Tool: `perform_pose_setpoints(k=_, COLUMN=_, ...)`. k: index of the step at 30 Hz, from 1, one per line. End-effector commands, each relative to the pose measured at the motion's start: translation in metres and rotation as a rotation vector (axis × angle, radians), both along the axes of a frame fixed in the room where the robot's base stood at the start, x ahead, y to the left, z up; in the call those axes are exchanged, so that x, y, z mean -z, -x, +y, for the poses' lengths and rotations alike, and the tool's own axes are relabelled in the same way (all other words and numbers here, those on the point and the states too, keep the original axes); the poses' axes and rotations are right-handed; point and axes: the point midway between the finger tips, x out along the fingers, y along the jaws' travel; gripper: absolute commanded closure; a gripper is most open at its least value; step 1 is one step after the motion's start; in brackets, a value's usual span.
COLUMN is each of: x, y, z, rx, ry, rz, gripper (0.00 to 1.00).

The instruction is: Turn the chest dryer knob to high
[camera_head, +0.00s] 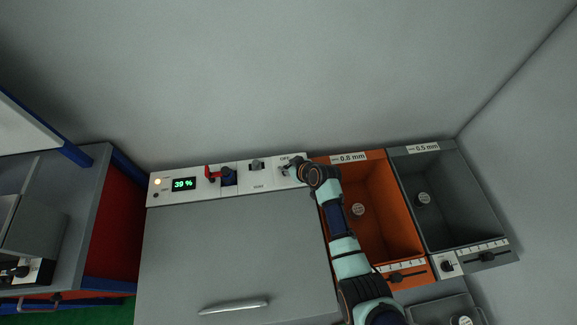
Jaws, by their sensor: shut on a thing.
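The chest dryer (235,240) is a grey box with a closed lid and a white control panel (243,188) along its back edge. A lit green display (184,184) on the panel reads 39 %. My gripper (288,170) is at the right end of the panel, just below a label (285,159) that looks like OFF. It is shut on the knob there. The knob is mostly hidden by my gripper and wrist, so its setting cannot be read.
A red lever (212,174) with a blue part (229,177) and a small dark switch (257,165) sit left of my gripper. An orange bin (375,178) marked 0.8 mm and a grey bin (440,165) marked 0.5 mm stand on the right.

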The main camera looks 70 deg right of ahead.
Motion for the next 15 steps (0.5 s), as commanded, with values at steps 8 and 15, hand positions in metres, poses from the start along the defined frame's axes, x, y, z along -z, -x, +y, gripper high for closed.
perform_pose_setpoints(k=8, x=-0.0008, y=0.0000, z=0.0008, rx=0.020, ry=-0.001, rz=0.002, gripper=0.95)
perform_pose_setpoints(k=15, x=-0.0036, y=-0.0011, z=0.0025, rx=0.127, ry=0.000, rz=0.002, gripper=0.95)
